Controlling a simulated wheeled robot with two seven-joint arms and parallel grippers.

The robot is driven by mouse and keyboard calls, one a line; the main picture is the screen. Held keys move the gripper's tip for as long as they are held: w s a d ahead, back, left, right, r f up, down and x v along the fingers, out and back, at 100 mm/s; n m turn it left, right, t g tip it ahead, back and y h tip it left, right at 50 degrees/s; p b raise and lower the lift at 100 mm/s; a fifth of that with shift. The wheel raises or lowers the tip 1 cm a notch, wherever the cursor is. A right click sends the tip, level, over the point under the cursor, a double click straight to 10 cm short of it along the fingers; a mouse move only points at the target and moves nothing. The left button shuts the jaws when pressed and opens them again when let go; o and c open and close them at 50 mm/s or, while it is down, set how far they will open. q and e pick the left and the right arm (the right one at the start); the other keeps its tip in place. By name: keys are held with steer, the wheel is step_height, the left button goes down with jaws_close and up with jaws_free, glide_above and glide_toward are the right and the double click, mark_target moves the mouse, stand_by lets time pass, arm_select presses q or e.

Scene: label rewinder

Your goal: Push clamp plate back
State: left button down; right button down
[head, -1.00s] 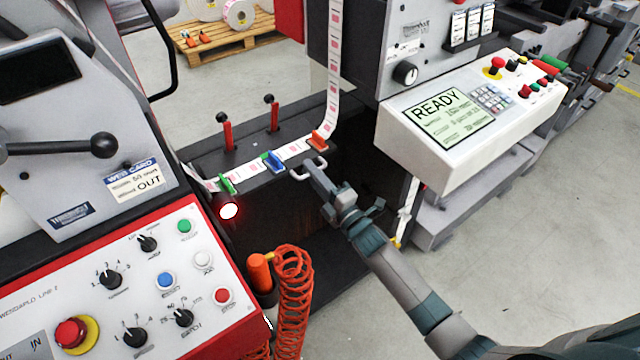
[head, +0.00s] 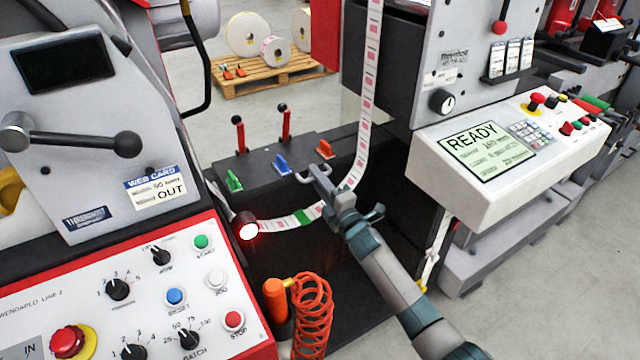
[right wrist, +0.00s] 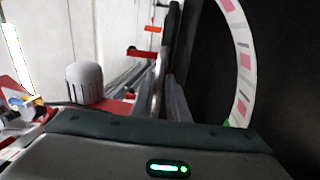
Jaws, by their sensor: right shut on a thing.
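My right gripper (head: 317,179) is at the plate's front edge, shut on what looks like a small pale bar handle (head: 299,178). The fingers partly hide this grip. The printed label web (head: 368,100) comes down from above, passes behind my gripper and sags in front of the plate. The web also shows in the right wrist view (right wrist: 240,60). My left gripper is out of view.
Two red levers with black knobs (head: 285,124) stand behind the tabs. A control panel (head: 130,290) is at left, a white READY console (head: 500,150) at right. A coiled orange hose (head: 312,310) hangs below. A pallet with rolls (head: 265,75) is behind.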

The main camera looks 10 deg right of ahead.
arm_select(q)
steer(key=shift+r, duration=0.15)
arm_select(e)
steer(key=shift+w+r, duration=0.15)
steer(key=shift+r, duration=0.45)
steer(key=c, duration=1.9)
jaws_free()
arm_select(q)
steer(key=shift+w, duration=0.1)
arm_select(e)
steer(key=shift+o, duration=0.3)
steer(key=shift+w+a+f, duration=0.1)
steer(key=shift+f, duration=0.15)
steer(key=shift+f, duration=0.1)
steer(key=shift+s+d+f, duration=0.2)
steer(key=shift+s, duration=0.25)
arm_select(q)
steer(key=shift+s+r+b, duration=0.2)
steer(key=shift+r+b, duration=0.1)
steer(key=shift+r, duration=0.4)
arm_select(e)
steer(key=v, duration=1.6)
steer(key=shift+s, duration=0.2)
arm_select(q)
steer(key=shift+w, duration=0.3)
